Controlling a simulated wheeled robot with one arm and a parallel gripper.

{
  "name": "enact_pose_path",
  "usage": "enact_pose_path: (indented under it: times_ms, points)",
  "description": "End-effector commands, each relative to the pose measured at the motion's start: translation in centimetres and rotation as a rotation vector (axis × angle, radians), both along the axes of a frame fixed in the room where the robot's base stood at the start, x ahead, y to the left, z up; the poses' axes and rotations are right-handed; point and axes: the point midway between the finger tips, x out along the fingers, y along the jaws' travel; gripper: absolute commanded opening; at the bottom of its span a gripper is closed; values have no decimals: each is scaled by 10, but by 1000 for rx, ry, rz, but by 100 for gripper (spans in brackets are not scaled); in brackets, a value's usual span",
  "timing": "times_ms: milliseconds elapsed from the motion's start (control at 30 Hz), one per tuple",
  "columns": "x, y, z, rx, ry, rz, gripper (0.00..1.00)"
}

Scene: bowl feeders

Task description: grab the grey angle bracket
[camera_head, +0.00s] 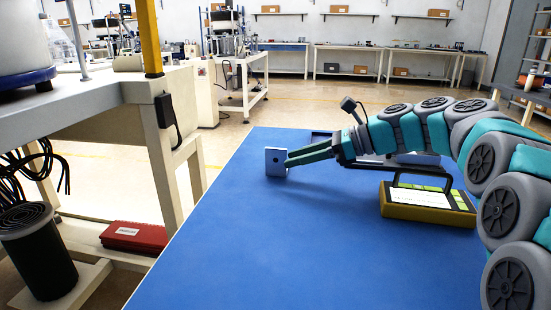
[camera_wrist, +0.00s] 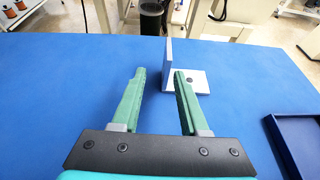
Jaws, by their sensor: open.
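The grey angle bracket (camera_head: 275,162) stands on the blue table near its left edge in the head view, with one plate upright. In the wrist view the bracket (camera_wrist: 167,66) shows its upright plate and a flat plate lying to the right with a dark hole. My gripper (camera_head: 290,158) is open, with its green fingers reaching left to the bracket. In the wrist view the upright plate appears in the gap between the fingertips of my gripper (camera_wrist: 160,73), nearer the right one. The right fingertip overlaps the flat plate. I cannot tell whether either finger touches it.
A yellow device (camera_head: 428,208) with a dark handle and pale screen stands on the table below my arm. A dark blue tray (camera_wrist: 296,143) lies at the right in the wrist view. The blue table (camera_head: 260,250) is clear in front of the bracket.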

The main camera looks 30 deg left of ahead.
Motion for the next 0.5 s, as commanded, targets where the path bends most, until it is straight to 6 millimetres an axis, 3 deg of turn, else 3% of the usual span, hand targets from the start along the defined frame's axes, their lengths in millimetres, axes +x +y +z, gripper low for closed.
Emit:
enact_pose_path:
  times_ms: [233, 500]
  points:
    - [-1, 3, -1, 0, 0, 1, 44]
    - [-8, 25, -11, -1, 1, 4, 44]
